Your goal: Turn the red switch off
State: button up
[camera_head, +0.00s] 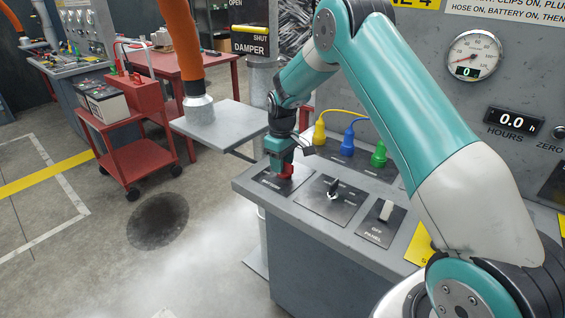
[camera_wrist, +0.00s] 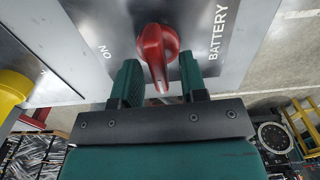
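The red switch (camera_wrist: 157,48) is a rotary knob on a plate marked BATTERY, with the word ON to its left in the wrist view. Its narrow end points down toward my gripper there. My gripper (camera_wrist: 162,84) is open, with one green finger on each side of the knob's narrow end and a visible gap on both sides. In the head view the red switch (camera_head: 286,171) sits at the console's far left corner, partly hidden by my gripper (camera_head: 280,157) just above it.
The grey console (camera_head: 340,228) also carries a black selector (camera_head: 333,188) and a white PANEL rocker (camera_head: 386,210). Yellow, blue and green plugs (camera_head: 347,143) with cables stand behind. A grey plate (camera_head: 222,122) and a red cart (camera_head: 135,160) are to the left.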

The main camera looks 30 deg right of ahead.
notch_tip(320, 180, up, 17)
jog(key=b, duration=0.2)
jog(key=shift+r, duration=0.15)
dwell(0.3)
dwell(0.4)
jog(key=s+a+r+n+y, duration=0.1)
jog(key=s+a+r, duration=0.2)
jog(key=s+a, duration=0.85)
jog(key=s+a+f+y, duration=0.1)
jog(key=s+a, duration=0.3)
jog(key=s, duration=0.8)
jog(key=s+a+f+n+y, duration=0.1)
jog(key=s+a, duration=0.3)
jog(key=s, duration=0.8)
jog(key=shift+s+f+y, duration=0.15)
jog(key=shift+s+y, duration=0.15)
jog(key=shift+y, duration=0.3)
